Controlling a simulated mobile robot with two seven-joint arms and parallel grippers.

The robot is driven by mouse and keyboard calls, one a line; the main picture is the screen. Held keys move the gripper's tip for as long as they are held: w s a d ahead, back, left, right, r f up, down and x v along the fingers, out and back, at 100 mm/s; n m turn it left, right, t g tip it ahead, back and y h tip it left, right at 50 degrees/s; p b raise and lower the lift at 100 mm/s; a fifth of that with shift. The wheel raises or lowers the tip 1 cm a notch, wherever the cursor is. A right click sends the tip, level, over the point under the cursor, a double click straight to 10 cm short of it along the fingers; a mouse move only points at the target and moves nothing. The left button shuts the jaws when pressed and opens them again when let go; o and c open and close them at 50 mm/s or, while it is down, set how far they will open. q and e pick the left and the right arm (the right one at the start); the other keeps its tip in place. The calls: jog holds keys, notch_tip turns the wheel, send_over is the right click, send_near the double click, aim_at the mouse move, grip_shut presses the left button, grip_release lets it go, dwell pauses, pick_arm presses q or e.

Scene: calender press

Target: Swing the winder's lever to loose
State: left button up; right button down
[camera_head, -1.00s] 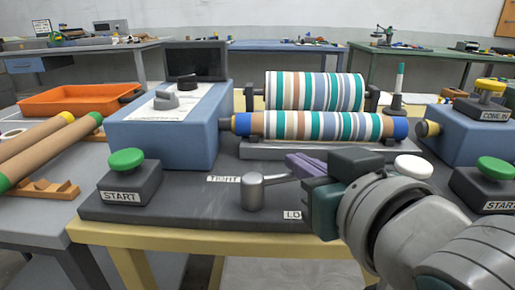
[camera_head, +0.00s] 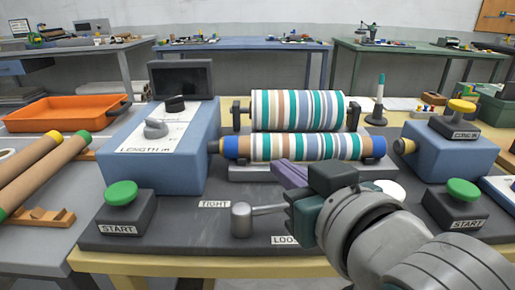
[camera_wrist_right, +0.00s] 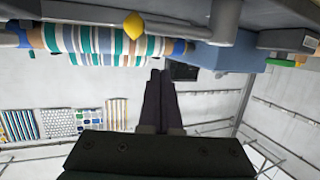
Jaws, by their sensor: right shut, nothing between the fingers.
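The winder's lever is a grey post (camera_head: 241,220) with a thin grey arm pointing right, between the TIGHT label (camera_head: 214,204) and the partly covered LOOSE label (camera_head: 285,240). The far end of the arm is hidden by my right gripper (camera_head: 276,167). That gripper has purple fingers, shut and empty, above and behind the lever arm. I cannot tell whether it touches the lever. In the right wrist view the dark fingers (camera_wrist_right: 158,75) are together; a yellow knob (camera_wrist_right: 133,25) with a grey rod and post, seemingly the lever, shows beyond them. My left gripper is not in view.
Behind the lever are the striped lower roll (camera_head: 300,148) and upper roll (camera_head: 297,110). A blue housing (camera_head: 175,150) is left. Green START buttons stand left (camera_head: 121,193) and right (camera_head: 463,190). A white button (camera_head: 391,190) is near my wrist.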

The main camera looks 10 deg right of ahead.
jog(key=s+d+r+g+p, duration=0.2)
jog(key=s+r+g+p, duration=0.25)
jog(key=s+p, duration=0.3)
jog(key=s+d+r+g+h+p, duration=0.1)
jog(key=s+d+r+g+p, duration=0.2)
jog(key=s+r+p, duration=0.35)
jog(key=s+d+r+g+p, duration=0.2)
jog(key=s+r+g+p, duration=0.15)
jog(key=s+p, duration=0.5)
notch_tip(320, 180, up, 34)
jog(key=s+p, duration=0.1)
jog(key=p, duration=3.3)
jog(key=shift+a+r+n+g, duration=0.2)
jog(key=shift+r+n+g, duration=0.1)
jog(key=shift+n, duration=0.1)
